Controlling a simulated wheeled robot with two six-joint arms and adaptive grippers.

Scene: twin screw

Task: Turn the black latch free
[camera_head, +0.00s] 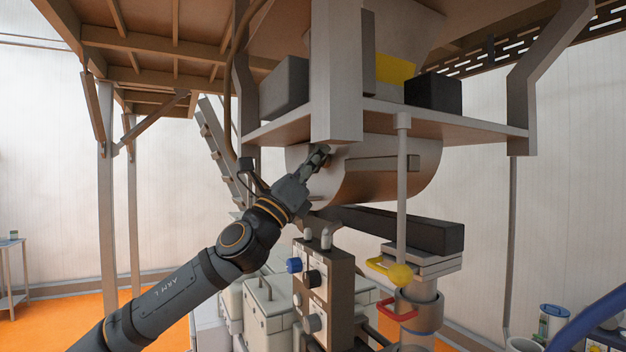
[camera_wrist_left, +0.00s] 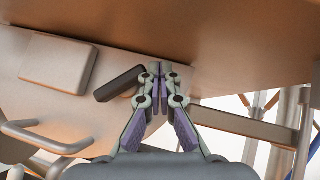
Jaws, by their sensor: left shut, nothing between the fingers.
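My left gripper (camera_head: 318,157) reaches up against the metal drum (camera_head: 385,172) under the platform. Its fingers are shut and empty, and the tips show close together in the left wrist view (camera_wrist_left: 160,70). The black latch (camera_wrist_left: 120,84) is a short dark bar in the left wrist view, lying tilted on the pale metal surface just left of the fingertips. Its right end is very near the left finger; I cannot tell whether they touch. In the head view I cannot make out the latch behind the gripper. My right gripper is not in view.
A raised rectangular plate (camera_wrist_left: 57,63) and a bent handle (camera_wrist_left: 45,138) lie left of the latch. A grey post (camera_head: 336,75) hangs in front of the drum. Below stand a control box (camera_head: 327,290) with knobs and a yellow-handled valve (camera_head: 398,273).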

